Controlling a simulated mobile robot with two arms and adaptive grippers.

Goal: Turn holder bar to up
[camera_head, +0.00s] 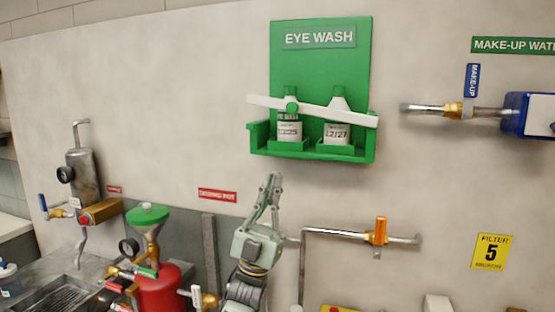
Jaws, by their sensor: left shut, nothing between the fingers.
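The white holder bar (315,110) lies across the front of the green eye wash station (320,70) on the wall. My left gripper (272,178) points up just below the station, shut and empty, apart from the bar. My right gripper is not in view.
A pipe with an orange-handled valve (381,231) runs to the right of my left gripper. A red tank (158,290) with a green funnel (147,214) stands at lower left. A make-up water pipe (430,108) sticks out right of the station. The wall between is bare.

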